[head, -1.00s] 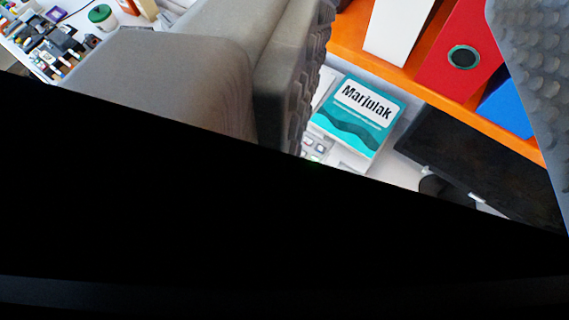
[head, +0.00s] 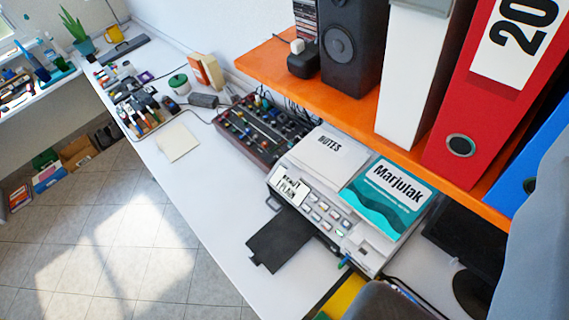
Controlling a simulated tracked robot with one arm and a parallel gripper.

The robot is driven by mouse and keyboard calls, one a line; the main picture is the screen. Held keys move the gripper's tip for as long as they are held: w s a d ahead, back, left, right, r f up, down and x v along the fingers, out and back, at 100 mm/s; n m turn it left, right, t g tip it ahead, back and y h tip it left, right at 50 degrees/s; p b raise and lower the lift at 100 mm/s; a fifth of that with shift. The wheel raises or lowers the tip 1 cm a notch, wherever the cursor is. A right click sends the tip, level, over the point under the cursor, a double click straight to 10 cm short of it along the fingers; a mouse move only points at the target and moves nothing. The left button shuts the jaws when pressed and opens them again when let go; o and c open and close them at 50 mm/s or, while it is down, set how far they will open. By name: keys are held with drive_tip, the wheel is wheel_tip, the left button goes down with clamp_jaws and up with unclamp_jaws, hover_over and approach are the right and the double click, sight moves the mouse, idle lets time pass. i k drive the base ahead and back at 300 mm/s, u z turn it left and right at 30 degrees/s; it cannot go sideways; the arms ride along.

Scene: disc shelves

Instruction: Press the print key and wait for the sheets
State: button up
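The printer (head: 372,262) is a white machine on the desk under the orange shelf. Its front panel has a small display reading something like "PRINT PLAN" (head: 290,187) and rows of small grey and coloured keys (head: 325,213). A black output tray (head: 280,240) sticks out from its front with no sheets on it. A "NOTES" pad (head: 328,155) and a teal "Marjulak" book (head: 385,197) lie on its top.
An orange shelf (head: 345,97) with a speaker (head: 351,45), a white binder (head: 408,75) and a red binder (head: 490,110) overhangs the printer. A mixer (head: 262,130) stands left of it. A dark monitor (head: 465,235) is at the right. Desk front left of the tray is free.

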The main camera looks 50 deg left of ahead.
sight(325, 225)
drive_tip(key=u, duration=0.1)
drive_tip(key=k, duration=0.9)
drive_tip(key=u, duration=0.8)
drive_tip(key=i, duration=0.5)
drive_tip(key=z, duration=0.15)
